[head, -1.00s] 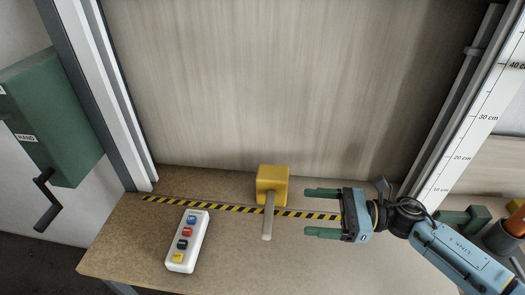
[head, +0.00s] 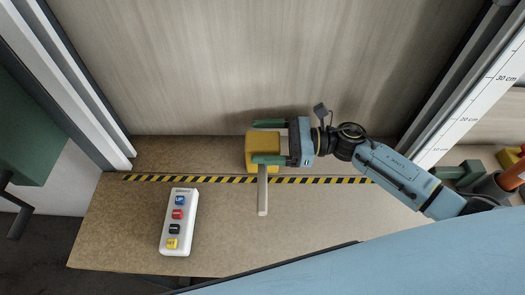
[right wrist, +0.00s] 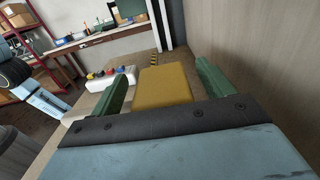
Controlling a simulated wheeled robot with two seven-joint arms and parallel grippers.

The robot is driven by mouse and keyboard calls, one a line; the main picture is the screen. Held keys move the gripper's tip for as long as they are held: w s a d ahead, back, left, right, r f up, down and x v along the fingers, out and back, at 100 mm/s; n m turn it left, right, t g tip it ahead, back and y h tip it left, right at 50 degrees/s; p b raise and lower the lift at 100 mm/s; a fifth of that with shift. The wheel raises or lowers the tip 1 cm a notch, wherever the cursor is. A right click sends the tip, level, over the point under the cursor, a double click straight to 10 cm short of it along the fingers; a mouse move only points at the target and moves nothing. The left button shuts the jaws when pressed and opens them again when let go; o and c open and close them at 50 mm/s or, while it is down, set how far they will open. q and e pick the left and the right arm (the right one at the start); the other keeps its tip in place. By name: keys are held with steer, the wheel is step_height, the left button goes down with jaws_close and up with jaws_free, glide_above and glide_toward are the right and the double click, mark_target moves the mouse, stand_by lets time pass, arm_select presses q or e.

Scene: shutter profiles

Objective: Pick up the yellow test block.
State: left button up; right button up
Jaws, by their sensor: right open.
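The yellow test block (head: 263,144) stands on the bench top near the foot of the shutter, at the striped line. A pale bar (head: 262,195) runs from it toward the front edge. My right gripper (head: 256,142) comes in from the right and is open, with its green fingers over the block in the head view. In the right wrist view the block (right wrist: 163,84) shows between the two fingers, with a gap visible on the left side. Whether the fingers touch it cannot be told. My left gripper is not in view.
A white control box (head: 179,222) with several coloured buttons lies left of the bar. A black-and-yellow line (head: 210,179) crosses the bench (head: 120,225). The shutter (head: 230,60) stands behind. A green clamp-like object (head: 458,174) and a dark cup (head: 492,187) are at the right.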

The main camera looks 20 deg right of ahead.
steer(key=shift+w+a, duration=0.1)
steer(key=shift+a, duration=0.2)
steer(key=c, duration=1.1)
